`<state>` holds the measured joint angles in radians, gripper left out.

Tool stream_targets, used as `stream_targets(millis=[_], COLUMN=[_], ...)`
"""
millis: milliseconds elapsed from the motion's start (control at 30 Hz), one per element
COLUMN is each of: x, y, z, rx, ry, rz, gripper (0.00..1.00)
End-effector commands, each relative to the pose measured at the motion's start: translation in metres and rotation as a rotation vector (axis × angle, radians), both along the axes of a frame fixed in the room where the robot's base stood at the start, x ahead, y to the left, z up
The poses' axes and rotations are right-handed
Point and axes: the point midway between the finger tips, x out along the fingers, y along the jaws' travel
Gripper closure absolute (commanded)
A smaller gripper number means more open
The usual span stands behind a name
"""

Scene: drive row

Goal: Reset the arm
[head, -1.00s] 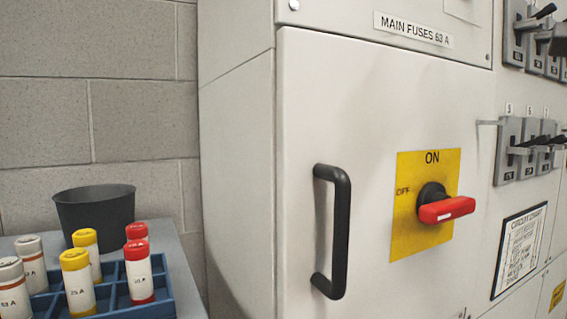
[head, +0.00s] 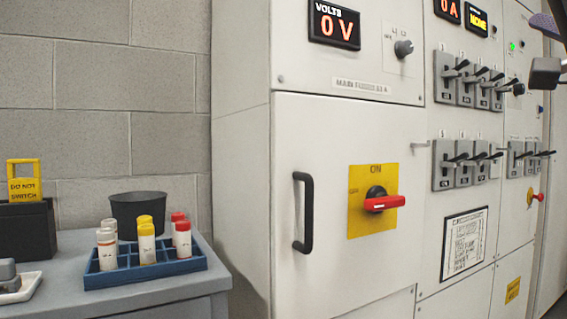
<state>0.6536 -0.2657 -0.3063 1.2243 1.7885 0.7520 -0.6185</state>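Part of my gripper (head: 545,50) shows at the upper right edge, cut off by the frame. A grey block and a darker, purplish piece are visible there, in front of the switch panels and apart from the cabinet door. Whether the fingers are open or shut is not clear. The main fuse cabinet door (head: 335,240) is shut, with a black handle (head: 303,213). Its red rotary switch (head: 384,203) lies horizontal on a yellow plate (head: 360,225).
A blue rack (head: 150,272) with several fuses and a dark cup (head: 138,213) stand on the grey table (head: 150,294) at left. A yellow tag (head: 24,185) stands on a black box. Lever switches (head: 466,162) stick out at right. The voltmeter (head: 334,25) reads 0.

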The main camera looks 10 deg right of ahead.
Motion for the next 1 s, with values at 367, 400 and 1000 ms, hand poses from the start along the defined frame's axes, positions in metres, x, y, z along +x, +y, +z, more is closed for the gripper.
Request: stream_targets(millis=[367,400,1000], x=[0.043,0.049,0.077], y=[0.022,0.026,0.18], z=[-0.064,-0.074,-0.399], rx=[0.024,0.026,-0.203], ry=[0.203,0.234,1.135], rz=[0.071,0.08,0.303], gripper=[0.44,0.44,0.44])
